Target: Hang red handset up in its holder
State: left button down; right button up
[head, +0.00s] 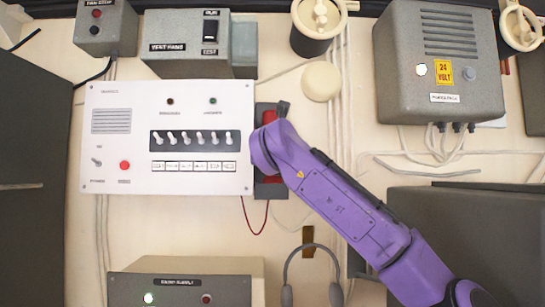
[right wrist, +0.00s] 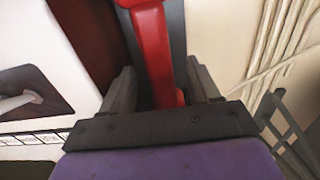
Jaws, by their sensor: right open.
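The red handset (head: 269,116) is upright at the dark holder (head: 271,189), just right of the white panel. My right gripper and wrist hide most of it in the head view. In the right wrist view the red handset (right wrist: 154,45) runs between the two fingers of my right gripper (right wrist: 163,85). The fingers are open, one on each side of it, with a gap visible on the left. I cannot tell whether the handset is fully seated in the holder. A thin red cord (head: 256,228) hangs below. My left gripper is not in view.
The white switch panel (head: 110,170) is close on the left of my gripper. Cables (head: 335,90) run down the wall on the right. A headset (head: 312,250) hangs below, and a grey power box (head: 440,70) is at upper right.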

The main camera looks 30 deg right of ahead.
jog(key=b+v, duration=0.5)
jog(key=v, duration=0.5)
jog(key=shift+s, duration=0.25)
jog(key=shift+a+f, duration=0.1)
